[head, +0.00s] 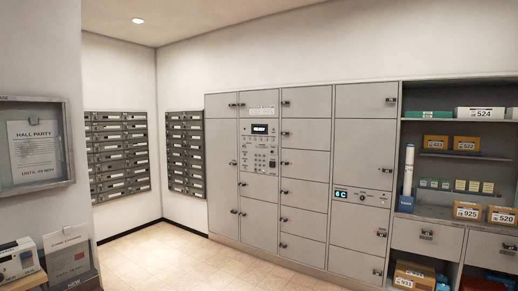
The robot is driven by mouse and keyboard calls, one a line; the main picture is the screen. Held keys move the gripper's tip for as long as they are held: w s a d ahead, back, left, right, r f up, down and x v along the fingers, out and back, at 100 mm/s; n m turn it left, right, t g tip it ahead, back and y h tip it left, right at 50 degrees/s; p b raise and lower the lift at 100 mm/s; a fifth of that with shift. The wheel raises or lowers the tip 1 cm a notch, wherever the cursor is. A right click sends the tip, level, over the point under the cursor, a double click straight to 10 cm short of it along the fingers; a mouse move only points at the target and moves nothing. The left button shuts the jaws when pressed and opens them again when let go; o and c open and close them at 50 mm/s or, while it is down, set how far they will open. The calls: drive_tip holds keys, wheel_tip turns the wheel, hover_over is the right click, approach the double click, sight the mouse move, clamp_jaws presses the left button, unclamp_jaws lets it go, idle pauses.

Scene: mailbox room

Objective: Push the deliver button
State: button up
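A grey locker bank (307,132) stands against the back wall. Its tall control panel (258,146) has a small lit display (260,128), a keypad and several small buttons, too small to read. A second, narrow panel (361,195) on the right locker column shows a lit display (341,194) that looks like "6C", with small round controls beside it. I cannot tell from here which control is the deliver button. My gripper is not in view.
Dark mailbox racks (118,152) hang at the back left. Open shelves with numbered parcels (466,211) stand at the right. A notice board (36,144) and a counter with a device (18,260) are at the near left. The tiled floor (180,260) before the lockers is clear.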

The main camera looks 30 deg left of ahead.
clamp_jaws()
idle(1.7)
